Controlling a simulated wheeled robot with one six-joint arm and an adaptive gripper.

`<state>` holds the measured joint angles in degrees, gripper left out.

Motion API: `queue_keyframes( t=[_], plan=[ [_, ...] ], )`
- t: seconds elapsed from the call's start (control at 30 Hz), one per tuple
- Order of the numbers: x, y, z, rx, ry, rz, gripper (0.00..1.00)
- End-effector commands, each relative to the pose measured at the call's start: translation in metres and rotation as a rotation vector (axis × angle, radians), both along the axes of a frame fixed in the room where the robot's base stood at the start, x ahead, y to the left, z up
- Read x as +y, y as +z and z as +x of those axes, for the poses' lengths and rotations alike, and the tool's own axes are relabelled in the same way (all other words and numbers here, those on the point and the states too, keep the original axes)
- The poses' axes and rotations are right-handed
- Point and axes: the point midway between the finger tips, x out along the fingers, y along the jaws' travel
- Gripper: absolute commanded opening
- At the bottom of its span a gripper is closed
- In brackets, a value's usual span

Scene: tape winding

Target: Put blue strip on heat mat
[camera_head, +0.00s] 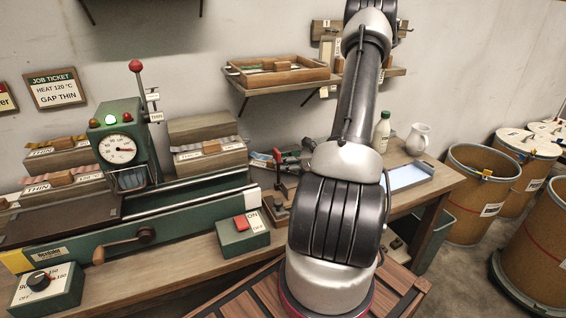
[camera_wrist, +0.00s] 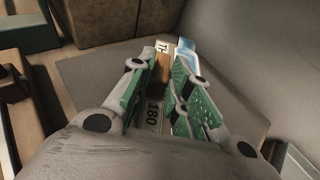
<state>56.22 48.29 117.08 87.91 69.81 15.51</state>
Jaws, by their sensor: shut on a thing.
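My gripper (camera_wrist: 160,72) is shut on the brown wooden grip (camera_wrist: 159,76) of the strip, between its green-padded fingers. A light blue end of the blue strip (camera_wrist: 187,46) shows beyond the right finger. In the head view, the blue strip (camera_head: 262,157) shows left of my gripper (camera_head: 290,160), near the wooden blocks; my arm hides much of this area. A flat grey surface (camera_wrist: 95,78) lies below the gripper in the wrist view. I cannot tell whether it is the heat mat, nor whether the strip touches it. A label reading 180 (camera_wrist: 153,115) shows between the fingers.
A green machine with a dial (camera_head: 120,150) and a switch box (camera_head: 243,235) stand left on the bench. Wooden blocks with an orange strip (camera_head: 208,150) stand behind.

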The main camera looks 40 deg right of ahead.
Motion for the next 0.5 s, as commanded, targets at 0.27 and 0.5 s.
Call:
queue_keyframes(
  t=[0.27, 0.5],
  plan=[
    [0.0001, -0.0026, 0.0001, 0.000, 0.000, 0.001, 0.30],
    [0.0001, -0.0025, 0.0000, 0.000, 0.000, 0.001, 0.41]
  ],
)
